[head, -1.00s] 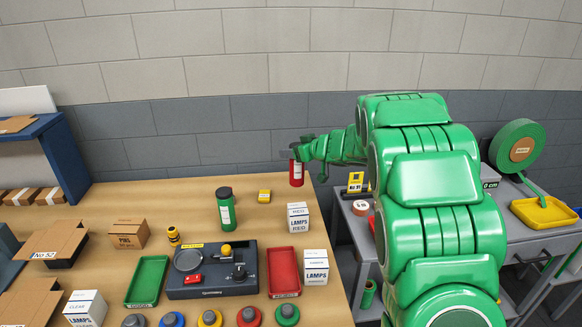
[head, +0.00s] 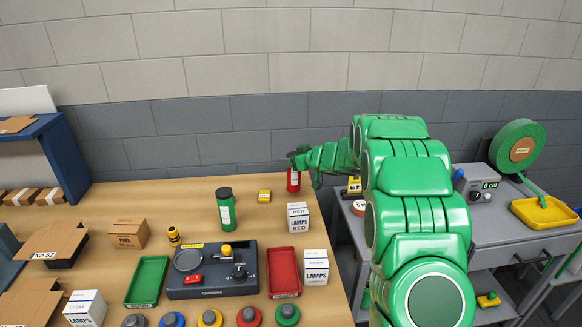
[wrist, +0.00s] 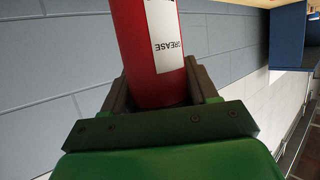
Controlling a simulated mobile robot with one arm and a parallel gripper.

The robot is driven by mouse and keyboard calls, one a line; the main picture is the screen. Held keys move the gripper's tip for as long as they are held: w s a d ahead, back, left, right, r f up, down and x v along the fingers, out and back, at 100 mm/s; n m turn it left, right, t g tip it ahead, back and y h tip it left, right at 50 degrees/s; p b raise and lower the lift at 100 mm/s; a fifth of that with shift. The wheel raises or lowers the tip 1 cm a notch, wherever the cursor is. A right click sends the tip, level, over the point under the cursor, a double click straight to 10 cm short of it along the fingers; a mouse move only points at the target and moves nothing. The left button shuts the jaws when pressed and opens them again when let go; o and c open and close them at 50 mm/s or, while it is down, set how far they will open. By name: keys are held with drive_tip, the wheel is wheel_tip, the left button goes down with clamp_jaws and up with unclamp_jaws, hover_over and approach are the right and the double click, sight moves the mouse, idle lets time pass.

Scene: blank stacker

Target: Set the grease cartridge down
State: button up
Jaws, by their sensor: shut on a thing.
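The grease cartridge (head: 293,181) is a red cylinder with a dark top and a white label. It is upright at the far right corner of the wooden bench (head: 160,210). My gripper (head: 298,160) is at its upper part. In the wrist view the cartridge (wrist: 147,50), labelled GREASE, sits between the two dark jaws (wrist: 160,92), which are shut on it. I cannot tell whether its base touches the bench top.
A red tray (head: 284,272) and a grey device (head: 212,284) are nearer. The bench's right edge is close to the cartridge. Bare wood lies left of it.

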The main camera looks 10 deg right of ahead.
drive_tip(key=shift+f, duration=1.45)
drive_tip(key=o, duration=1.4)
drive_tip(key=v, duration=1.2)
